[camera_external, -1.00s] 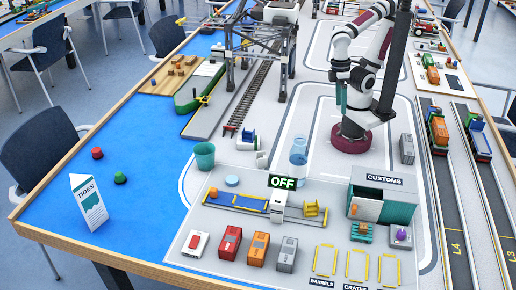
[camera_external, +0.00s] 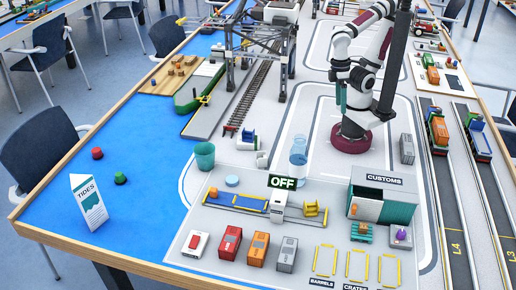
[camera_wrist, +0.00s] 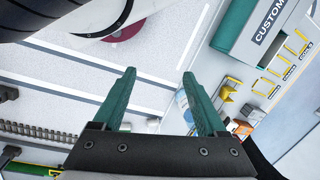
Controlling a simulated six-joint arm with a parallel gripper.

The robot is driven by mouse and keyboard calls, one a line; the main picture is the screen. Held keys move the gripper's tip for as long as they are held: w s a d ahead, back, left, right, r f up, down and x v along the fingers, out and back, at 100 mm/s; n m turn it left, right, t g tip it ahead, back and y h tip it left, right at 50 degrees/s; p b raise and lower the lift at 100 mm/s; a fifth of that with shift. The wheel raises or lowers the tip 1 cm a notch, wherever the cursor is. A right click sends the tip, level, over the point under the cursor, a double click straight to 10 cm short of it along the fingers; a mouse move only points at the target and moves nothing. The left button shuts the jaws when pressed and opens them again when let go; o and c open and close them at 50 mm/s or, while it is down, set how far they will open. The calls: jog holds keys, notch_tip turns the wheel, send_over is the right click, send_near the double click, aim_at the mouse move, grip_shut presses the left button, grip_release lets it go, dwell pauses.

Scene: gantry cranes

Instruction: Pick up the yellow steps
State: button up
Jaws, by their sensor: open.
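The yellow steps (camera_external: 313,210) stand on the grey board just right of the white scanner (camera_external: 279,204) with the OFF sign. In the wrist view a small yellow shape (camera_wrist: 227,92) right of my right finger looks like the steps, but it is small and partly crowded by other things. My gripper (camera_wrist: 158,75) has two teal fingers spread apart with nothing between them. In the external view my gripper (camera_external: 341,98) is high above the table, behind and well away from the steps.
The green customs building (camera_external: 383,198) is right of the steps. A clear bottle (camera_external: 298,153) stands behind them and a teal cup (camera_external: 205,156) is to the left. Several toy containers (camera_external: 258,248) and yellow frames (camera_external: 356,264) lie in front.

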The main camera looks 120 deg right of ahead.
jog(key=w+a+r+m+g+y, duration=0.1)
jog(key=w+a+m+y, duration=0.15)
jog(key=a+y, duration=0.45)
jog(key=w+a+r+m+g+y, duration=0.1)
jog(key=w+a+m+y, duration=0.15)
jog(key=a, duration=0.85)
jog(key=m+t+h, duration=0.2)
jog(key=m+t, duration=0.9)
jog(key=m, duration=0.5)
send_over(309, 219)
jog(key=s+d, duration=0.2)
notch_tip(309, 219, down, 16)
jog(key=shift+a+f, duration=0.15)
jog(key=shift+f, duration=0.1)
notch_tip(309, 219, down, 6)
jog(key=shift+f, duration=0.15)
jog(key=x, duration=0.2)
jog(key=shift+w+a, duration=0.25)
jog(key=shift+w, duration=0.2)
jog(key=c, duration=1)
